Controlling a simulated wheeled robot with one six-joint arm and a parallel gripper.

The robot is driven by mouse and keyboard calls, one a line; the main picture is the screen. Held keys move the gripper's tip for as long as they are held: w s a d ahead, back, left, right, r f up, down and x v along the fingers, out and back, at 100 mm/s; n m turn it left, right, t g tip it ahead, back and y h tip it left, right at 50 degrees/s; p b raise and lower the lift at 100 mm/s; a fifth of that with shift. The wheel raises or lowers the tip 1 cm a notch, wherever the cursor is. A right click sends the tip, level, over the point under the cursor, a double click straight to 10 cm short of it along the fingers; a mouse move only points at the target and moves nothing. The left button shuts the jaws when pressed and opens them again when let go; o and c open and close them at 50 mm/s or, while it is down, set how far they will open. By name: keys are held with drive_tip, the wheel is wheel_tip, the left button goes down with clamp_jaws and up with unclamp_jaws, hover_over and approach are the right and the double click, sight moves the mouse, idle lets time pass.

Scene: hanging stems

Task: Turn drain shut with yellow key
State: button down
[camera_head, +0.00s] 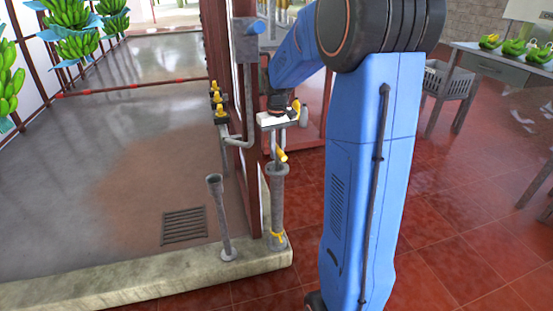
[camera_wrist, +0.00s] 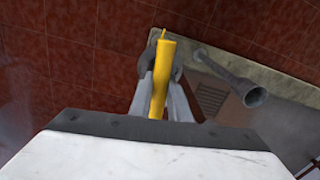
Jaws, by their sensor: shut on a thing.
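A yellow key (camera_head: 281,155) sits at the top of an upright grey post (camera_head: 277,200), its bar tilted in the head view. My gripper (camera_head: 278,149) reaches down over it from above. In the wrist view the key (camera_wrist: 159,85) runs lengthwise between the two grey fingers of my gripper (camera_wrist: 160,80), which are shut on it. The key's lower end and how it meets the post are hidden. A floor drain grate (camera_head: 184,226) lies in the wet floor to the left.
Yellow-handled valves (camera_head: 217,102) and a brown upright (camera_head: 245,130) are close by.

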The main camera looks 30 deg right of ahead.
drive_tip(key=shift+n, duration=0.4)
drive_tip(key=n, duration=0.4)
drive_tip(key=shift+n, duration=0.4)
drive_tip(key=n, duration=0.4)
drive_tip(key=shift+n, duration=0.4)
idle(0.4)
